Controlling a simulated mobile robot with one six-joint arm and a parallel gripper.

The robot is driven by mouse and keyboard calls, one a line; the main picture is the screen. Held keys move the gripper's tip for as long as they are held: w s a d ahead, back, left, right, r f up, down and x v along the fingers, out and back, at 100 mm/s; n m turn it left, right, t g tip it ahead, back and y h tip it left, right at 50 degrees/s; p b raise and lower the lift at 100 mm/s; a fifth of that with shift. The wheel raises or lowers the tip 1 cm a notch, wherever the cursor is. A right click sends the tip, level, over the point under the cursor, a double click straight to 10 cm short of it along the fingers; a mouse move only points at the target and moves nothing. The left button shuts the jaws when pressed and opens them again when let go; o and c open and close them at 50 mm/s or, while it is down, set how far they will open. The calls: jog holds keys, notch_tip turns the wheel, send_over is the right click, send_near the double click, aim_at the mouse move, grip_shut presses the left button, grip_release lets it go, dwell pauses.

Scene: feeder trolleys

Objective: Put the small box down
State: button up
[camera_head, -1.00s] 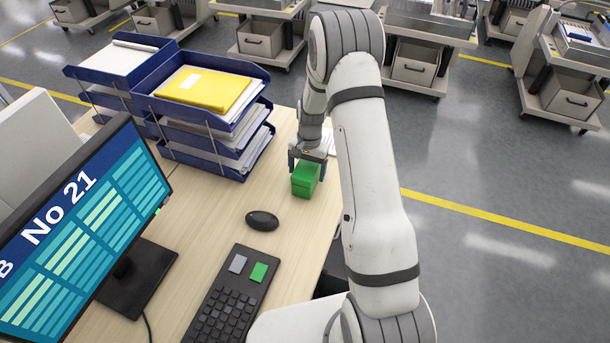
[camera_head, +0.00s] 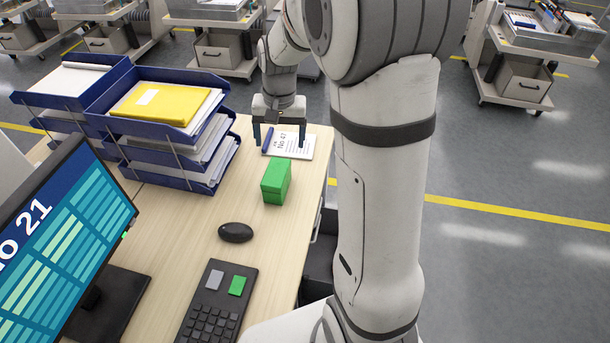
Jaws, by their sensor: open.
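The small green box (camera_head: 275,182) stands upright on the wooden desk (camera_head: 190,250), between the paper trays and the desk's right edge. My gripper (camera_head: 280,142) is beyond the box, over a white notepad (camera_head: 301,152) at the far end of the desk. Its two dark fingers are spread apart with nothing between them. The gripper is clear of the box. My arm hides part of the floor on the right.
Blue paper trays (camera_head: 172,160) with a yellow folder (camera_head: 165,103) stand left of the box. A black mouse (camera_head: 236,232), a keyboard (camera_head: 214,305) and a monitor (camera_head: 60,250) are nearer. Trolleys (camera_head: 540,50) stand on the floor behind.

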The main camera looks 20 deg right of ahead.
jog(key=s+r+n+t, duration=0.1)
jog(key=s+r+n, duration=0.1)
jog(key=s, duration=0.8)
jog(key=s+a+r+n+t, duration=0.1)
jog(key=s+r, duration=0.4)
jog(key=s, duration=0.5)
jog(key=shift+n+t+h, duration=0.3)
jog(key=shift+n+t, duration=0.2)
jog(key=shift+n, duration=0.2)
jog(key=shift+s+r, duration=0.1)
jog(key=shift+r, duration=0.05)
jog(key=shift+c, duration=0.5)
